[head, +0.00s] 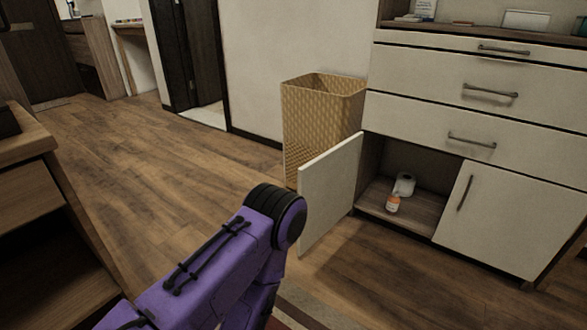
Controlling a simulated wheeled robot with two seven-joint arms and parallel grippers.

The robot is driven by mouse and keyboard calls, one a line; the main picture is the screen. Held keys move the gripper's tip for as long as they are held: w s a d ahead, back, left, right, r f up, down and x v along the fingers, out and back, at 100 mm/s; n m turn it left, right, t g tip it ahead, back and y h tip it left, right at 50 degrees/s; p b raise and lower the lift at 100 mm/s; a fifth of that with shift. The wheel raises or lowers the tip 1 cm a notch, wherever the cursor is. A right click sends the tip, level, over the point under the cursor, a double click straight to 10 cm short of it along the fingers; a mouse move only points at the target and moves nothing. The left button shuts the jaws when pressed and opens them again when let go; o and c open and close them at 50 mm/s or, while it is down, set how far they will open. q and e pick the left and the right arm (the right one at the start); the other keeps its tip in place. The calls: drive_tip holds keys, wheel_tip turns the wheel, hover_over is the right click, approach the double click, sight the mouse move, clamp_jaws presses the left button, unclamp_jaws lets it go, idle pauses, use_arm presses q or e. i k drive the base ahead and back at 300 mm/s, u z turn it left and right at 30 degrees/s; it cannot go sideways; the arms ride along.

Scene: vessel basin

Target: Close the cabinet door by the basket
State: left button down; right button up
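The cabinet door (330,190) is a white panel standing open at the left side of the lower cabinet opening. It swings out toward me, in front of the woven tan basket (318,110). The basket stands on the floor against the wall, left of the cabinet (478,110); the door hides its lower right part. A purple arm of mine with a black joint reaches in from the bottom left and ends close to the door's outer edge. I cannot tell whether it touches the door. Neither gripper shows in the head view.
Inside the open compartment are a white roll (404,184) and a bottle with an orange label (393,203). The right cabinet door (487,215) is shut. A wooden drawer unit (30,200) stands at the left. The wooden floor between is clear.

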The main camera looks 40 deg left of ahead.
sight(328, 182)
drive_tip(key=u, duration=1.15)
drive_tip(key=i, duration=0.95)
drive_tip(key=z, duration=0.4)
drive_tip(key=i, duration=0.65)
drive_tip(key=z, duration=0.6)
